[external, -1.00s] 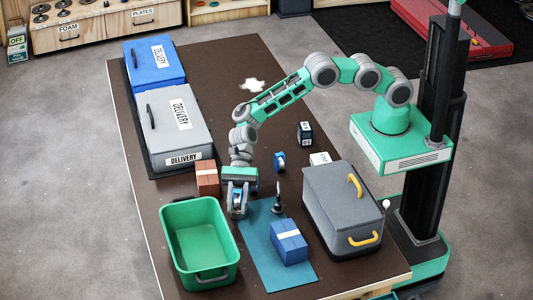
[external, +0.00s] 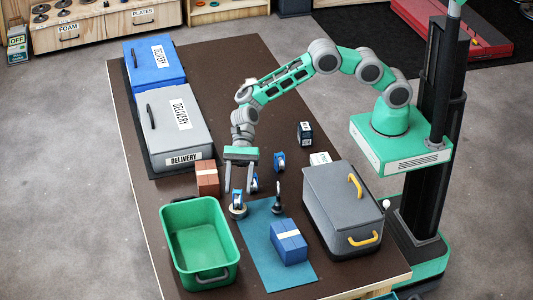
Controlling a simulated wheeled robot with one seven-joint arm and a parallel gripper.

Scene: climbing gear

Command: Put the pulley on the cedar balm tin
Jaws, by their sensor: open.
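The pulley (external: 237,200) is a small blue piece with a pale wheel. It appears to sit upright on a low round pale tin, which I take for the cedar balm tin (external: 238,213), at the left edge of the blue mat. My gripper (external: 239,188) points down just above the pulley. Its two fingers are apart, one on each side, and hold nothing that I can see. The exact contact between pulley and tin is too small to tell.
A green bin (external: 200,285) stands in front, and a brown box (external: 207,180) behind it. A blue box (external: 289,243) and a small dark upright item (external: 278,199) are on the mat (external: 262,265). Small blue items (external: 279,162) lie behind. A grey case (external: 340,200) stands right.

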